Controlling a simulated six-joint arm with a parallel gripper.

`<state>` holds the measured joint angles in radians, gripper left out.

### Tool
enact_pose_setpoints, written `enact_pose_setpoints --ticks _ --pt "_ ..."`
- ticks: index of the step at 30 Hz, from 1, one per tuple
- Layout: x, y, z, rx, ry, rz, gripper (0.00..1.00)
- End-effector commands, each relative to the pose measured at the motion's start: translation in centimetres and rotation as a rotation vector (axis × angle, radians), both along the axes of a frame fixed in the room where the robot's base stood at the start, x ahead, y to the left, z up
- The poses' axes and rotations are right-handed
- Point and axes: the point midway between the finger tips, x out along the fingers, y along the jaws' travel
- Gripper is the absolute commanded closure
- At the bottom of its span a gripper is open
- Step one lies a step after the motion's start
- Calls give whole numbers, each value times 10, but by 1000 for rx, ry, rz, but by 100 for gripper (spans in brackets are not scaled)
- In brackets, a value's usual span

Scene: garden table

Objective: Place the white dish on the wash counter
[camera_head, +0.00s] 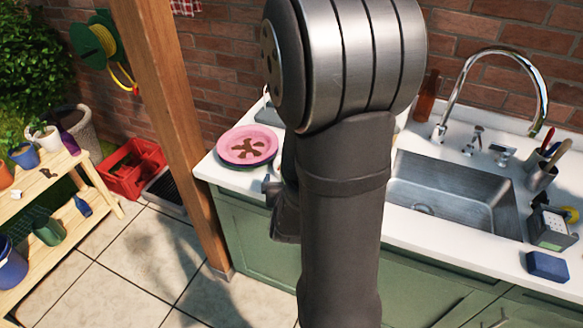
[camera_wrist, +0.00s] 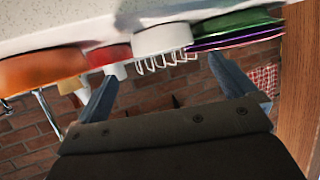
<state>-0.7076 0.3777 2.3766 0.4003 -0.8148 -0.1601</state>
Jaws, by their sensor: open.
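A white dish (camera_wrist: 161,40) stands on the pale wash counter (camera_wrist: 40,22), which is upside down in the wrist view. My gripper (camera_wrist: 163,78) is open and empty, with one blue-grey finger on each side of the dish's line. I cannot tell whether a finger touches it. In the head view my arm hides the gripper and the white dish. The wash counter (camera_head: 224,173) runs along the brick wall there.
A stack of plates with a stained pink plate (camera_head: 247,147) on top lies on the counter's left end, beside a wooden post (camera_head: 170,120). In the wrist view, orange (camera_wrist: 42,70) and red (camera_wrist: 108,55) dishes flank the white dish's left. The sink (camera_head: 450,190) is right of my arm.

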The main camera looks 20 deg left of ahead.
Motion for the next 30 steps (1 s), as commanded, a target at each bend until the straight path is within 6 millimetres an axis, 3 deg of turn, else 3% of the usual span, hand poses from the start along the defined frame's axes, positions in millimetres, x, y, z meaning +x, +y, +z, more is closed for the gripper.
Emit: enact_pose_setpoints --ticks 6,30 --pt "22 9 -11 0 1 -1 0" --pt "67 32 -39 -1 2 0 0"
